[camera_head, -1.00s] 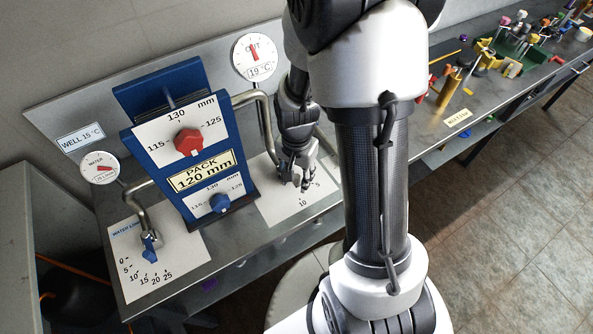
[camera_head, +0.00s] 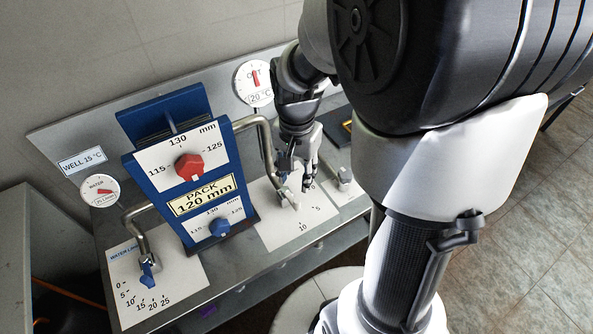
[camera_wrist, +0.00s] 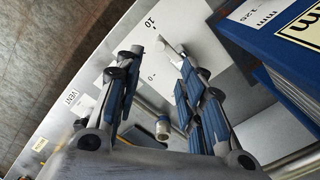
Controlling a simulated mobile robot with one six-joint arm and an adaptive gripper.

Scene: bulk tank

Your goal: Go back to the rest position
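My gripper (camera_head: 300,184) hangs over the right white dial plate (camera_head: 283,222), close to a pale lever (camera_head: 290,198). In the wrist view my gripper (camera_wrist: 160,50) has its two blue-padded fingers apart, with nothing held between them. The pale lever (camera_wrist: 170,46) shows near the fingertips there; I cannot tell whether a finger touches it. My upper arm fills the right of the head view.
A blue press (camera_head: 150,188) with a red knob (camera_head: 188,166) and a blue knob (camera_head: 220,226) stands left of my gripper. A bent pipe (camera_head: 267,140) runs close by. The water lever (camera_head: 148,264) is at the left. The OUT gauge (camera_head: 254,84) reads 20 °C.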

